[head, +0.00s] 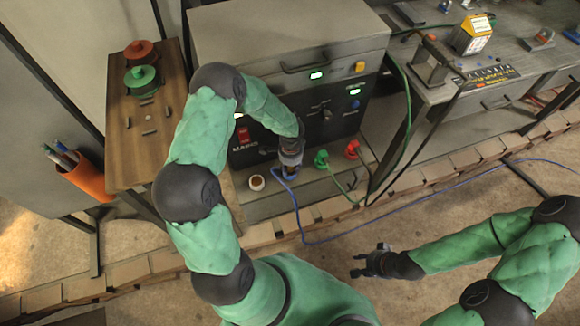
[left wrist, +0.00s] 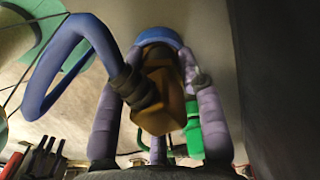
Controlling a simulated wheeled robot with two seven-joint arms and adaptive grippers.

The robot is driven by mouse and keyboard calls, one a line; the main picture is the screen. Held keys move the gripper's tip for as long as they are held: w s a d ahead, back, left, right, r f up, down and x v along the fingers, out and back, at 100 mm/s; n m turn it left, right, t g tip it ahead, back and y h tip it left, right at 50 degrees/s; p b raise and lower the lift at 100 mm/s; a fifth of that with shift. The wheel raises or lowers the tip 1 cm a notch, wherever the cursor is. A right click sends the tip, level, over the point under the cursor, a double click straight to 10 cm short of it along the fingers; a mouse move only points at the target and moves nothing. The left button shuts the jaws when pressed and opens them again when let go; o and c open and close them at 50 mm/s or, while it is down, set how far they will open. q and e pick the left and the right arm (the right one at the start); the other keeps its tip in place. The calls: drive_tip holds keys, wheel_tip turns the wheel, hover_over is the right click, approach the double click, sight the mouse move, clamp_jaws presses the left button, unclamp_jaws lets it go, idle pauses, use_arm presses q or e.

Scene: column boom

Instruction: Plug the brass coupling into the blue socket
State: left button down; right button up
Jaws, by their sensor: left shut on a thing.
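The brass coupling (left wrist: 160,100) is a blocky brass body with a black collar and a blue cable (left wrist: 65,55) on its side. My left gripper (left wrist: 158,115) is shut on it, a finger on each side. The blue socket (left wrist: 158,37) shows as a blue ring right at the coupling's far end; I cannot tell how deep the coupling sits in it. In the head view my left gripper (head: 290,164) is low in front of the dark panel, over a blue ring (head: 290,174), and hides the coupling. My right gripper (head: 370,262) is open and empty above the floor.
The blue cable (head: 345,235) loops over the brick edging. A wooden side table (head: 125,170) stands left.

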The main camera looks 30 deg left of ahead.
use_arm(q)
drive_tip(key=shift+s+d+f, duration=0.1)
drive_tip(key=shift+s+f, duration=0.1)
drive_tip(key=shift+f, duration=0.15)
drive_tip(key=shift+r, duration=0.35)
drive_tip(key=shift+w+r+p, duration=0.15)
drive_tip(key=shift+r+p, duration=0.25)
drive_tip(key=shift+p, duration=0.05)
idle(0.3)
drive_tip(key=shift+f+b, duration=0.45)
drive_tip(key=shift+b, duration=0.05)
idle(0.7)
drive_tip(key=shift+f+b, duration=0.3)
drive_tip(key=c, duration=1.1)
unclamp_jaws()
drive_tip(key=shift+o, duration=0.2)
drive_tip(key=shift+f, duration=0.1)
